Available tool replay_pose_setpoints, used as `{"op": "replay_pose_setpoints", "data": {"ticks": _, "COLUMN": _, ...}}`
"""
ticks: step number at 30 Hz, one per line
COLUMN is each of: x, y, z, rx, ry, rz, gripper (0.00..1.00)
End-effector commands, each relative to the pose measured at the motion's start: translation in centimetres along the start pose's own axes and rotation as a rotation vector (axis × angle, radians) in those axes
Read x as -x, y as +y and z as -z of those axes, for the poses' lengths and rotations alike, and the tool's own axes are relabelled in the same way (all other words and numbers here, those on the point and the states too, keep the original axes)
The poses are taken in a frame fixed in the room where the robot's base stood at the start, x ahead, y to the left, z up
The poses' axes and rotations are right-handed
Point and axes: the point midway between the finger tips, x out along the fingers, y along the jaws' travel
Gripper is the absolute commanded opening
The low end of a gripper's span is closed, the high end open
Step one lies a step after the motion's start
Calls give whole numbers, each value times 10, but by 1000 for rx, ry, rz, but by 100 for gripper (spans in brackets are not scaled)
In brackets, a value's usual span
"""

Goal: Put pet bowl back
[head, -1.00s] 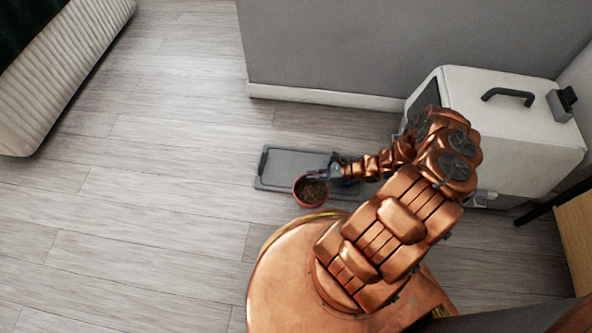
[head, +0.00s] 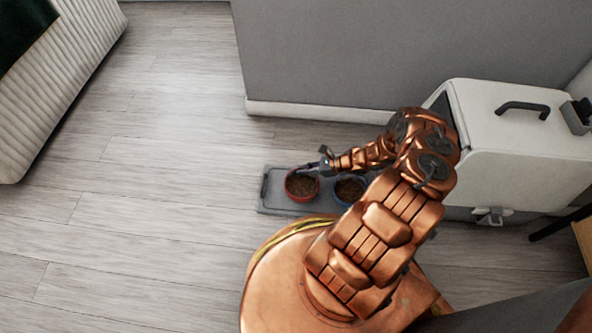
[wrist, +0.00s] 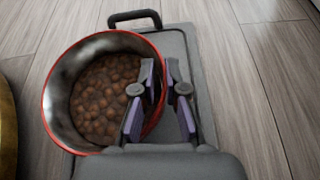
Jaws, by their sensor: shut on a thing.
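A red pet bowl (head: 301,186) with brown kibble is over the left part of a grey tray (head: 266,207) on the floor. My gripper (head: 318,170) is shut on the bowl's rim, at its upper right in the head view. A blue bowl (head: 350,189) with kibble stands on the tray to the right. My arm hides the tray's right end.
A white pet carrier (head: 520,150) with a dark handle stands at the right by the grey wall (head: 400,60). A pale ribbed piece of furniture (head: 75,70) is at upper left. The wooden floor (head: 150,190) left of the tray is clear.

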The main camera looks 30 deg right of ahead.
Motion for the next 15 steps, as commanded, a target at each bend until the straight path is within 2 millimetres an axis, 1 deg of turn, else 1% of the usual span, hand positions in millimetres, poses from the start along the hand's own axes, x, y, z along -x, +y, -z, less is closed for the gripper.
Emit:
{"op": "replay_pose_setpoints", "data": {"ticks": 5, "x": -5, "y": -4, "z": 0, "rx": 2, "ry": 0, "rz": -6, "gripper": 0}}
{"op": "replay_pose_setpoints", "data": {"ticks": 6, "x": -6, "y": -6, "z": 2, "rx": 1, "ry": -1, "rz": -4, "gripper": 0}}
{"op": "replay_pose_setpoints", "data": {"ticks": 10, "x": -12, "y": -8, "z": 24, "rx": -3, "ry": -2, "rz": 3, "gripper": 0}}
{"op": "replay_pose_setpoints", "data": {"ticks": 12, "x": -15, "y": -9, "z": 31, "rx": -2, "ry": -1, "rz": 3, "gripper": 0}}
{"op": "replay_pose_setpoints", "data": {"ticks": 15, "x": -15, "y": -9, "z": 34, "rx": -3, "ry": -1, "rz": 5, "gripper": 0}}
